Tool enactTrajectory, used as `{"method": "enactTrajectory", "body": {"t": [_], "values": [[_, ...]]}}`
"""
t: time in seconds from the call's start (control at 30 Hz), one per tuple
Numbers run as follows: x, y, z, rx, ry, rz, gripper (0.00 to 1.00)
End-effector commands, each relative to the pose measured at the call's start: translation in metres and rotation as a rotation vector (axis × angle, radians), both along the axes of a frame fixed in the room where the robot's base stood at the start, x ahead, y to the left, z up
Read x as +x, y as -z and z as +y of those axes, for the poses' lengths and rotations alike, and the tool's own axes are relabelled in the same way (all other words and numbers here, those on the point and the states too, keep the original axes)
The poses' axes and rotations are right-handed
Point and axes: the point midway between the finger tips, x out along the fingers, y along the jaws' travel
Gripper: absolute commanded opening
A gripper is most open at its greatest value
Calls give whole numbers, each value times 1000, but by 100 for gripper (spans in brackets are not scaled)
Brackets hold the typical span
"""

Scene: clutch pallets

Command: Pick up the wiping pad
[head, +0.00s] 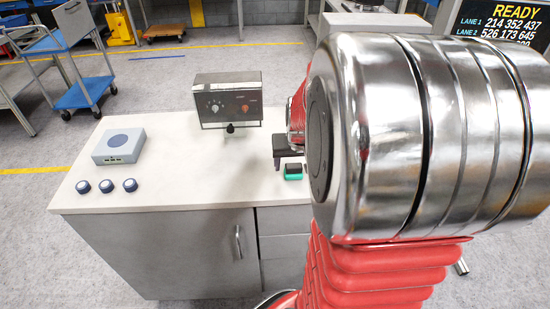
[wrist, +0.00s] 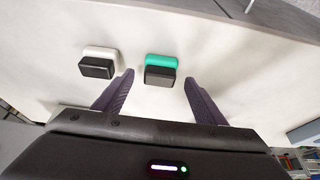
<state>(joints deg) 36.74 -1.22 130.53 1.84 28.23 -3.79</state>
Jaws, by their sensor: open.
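A small block with a green base and a black top (wrist: 161,68) lies on the white worktop, and it looks like a wiping pad. It also shows in the head view (head: 293,171), close to the front edge of the worktop. A similar block with a white base and a black top (wrist: 98,64) lies to its left in the wrist view. My gripper (wrist: 160,84) is open, its two purple-grey fingers apart with the green-based block between and just beyond their tips. The fingers hold nothing. In the head view my arm hides much of the worktop's right side.
On the cabinet's worktop (head: 180,190) stand a control box with knobs (head: 229,103), a grey box with a round disc (head: 119,145) and a row of dark round knobs (head: 106,186). The worktop's middle is clear. A blue cart (head: 80,95) stands at the back left.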

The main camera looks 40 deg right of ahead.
Motion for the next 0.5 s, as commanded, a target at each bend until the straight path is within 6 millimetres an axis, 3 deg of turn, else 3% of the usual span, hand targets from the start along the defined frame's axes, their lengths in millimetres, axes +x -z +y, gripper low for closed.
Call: {"method": "enactTrajectory", "body": {"t": [0.2,0.5], "values": [[6,18,-4,1,0,1,65],[7,20,-5,-1,0,-1,65]]}}
